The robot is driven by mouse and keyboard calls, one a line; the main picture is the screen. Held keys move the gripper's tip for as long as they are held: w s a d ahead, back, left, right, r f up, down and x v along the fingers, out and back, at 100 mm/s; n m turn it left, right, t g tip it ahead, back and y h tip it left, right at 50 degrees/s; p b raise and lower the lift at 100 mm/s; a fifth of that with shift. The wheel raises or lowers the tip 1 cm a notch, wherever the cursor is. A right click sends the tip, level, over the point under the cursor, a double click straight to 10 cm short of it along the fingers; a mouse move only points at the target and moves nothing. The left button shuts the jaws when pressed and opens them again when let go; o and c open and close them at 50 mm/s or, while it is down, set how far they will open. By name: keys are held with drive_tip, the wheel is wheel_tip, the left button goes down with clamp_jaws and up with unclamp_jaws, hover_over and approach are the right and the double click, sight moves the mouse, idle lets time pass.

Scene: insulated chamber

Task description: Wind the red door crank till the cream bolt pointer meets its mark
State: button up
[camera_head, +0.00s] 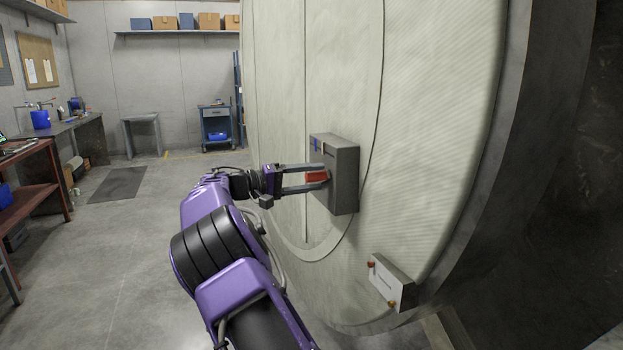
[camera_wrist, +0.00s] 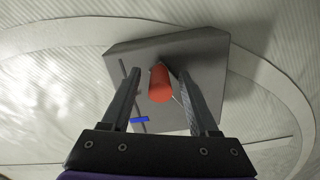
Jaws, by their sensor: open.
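The red crank (camera_head: 316,177) is on the front of a grey box (camera_head: 346,183) fixed to the pale chamber door. In the wrist view the red crank grip (camera_wrist: 160,84) points toward the camera, between my two fingers and apart from both. My gripper (camera_head: 325,177) is open around it; the fingers also show in the wrist view (camera_wrist: 163,86). A blue mark (camera_wrist: 140,119) and a thin dark slot show on the box face, left of the crank. I cannot make out a cream pointer in either view.
A small light box (camera_head: 391,283) with red knobs is on the door, low and to the right. A workbench (camera_head: 55,130) and red shelving (camera_head: 35,185) stand at the left.

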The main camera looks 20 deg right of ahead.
drive_tip(key=a+p, duration=0.2)
drive_tip(key=a, duration=1.5)
drive_tip(key=shift+s+a+r, duration=0.15)
drive_tip(key=shift+s+a, duration=0.1)
drive_tip(key=shift+s, duration=0.15)
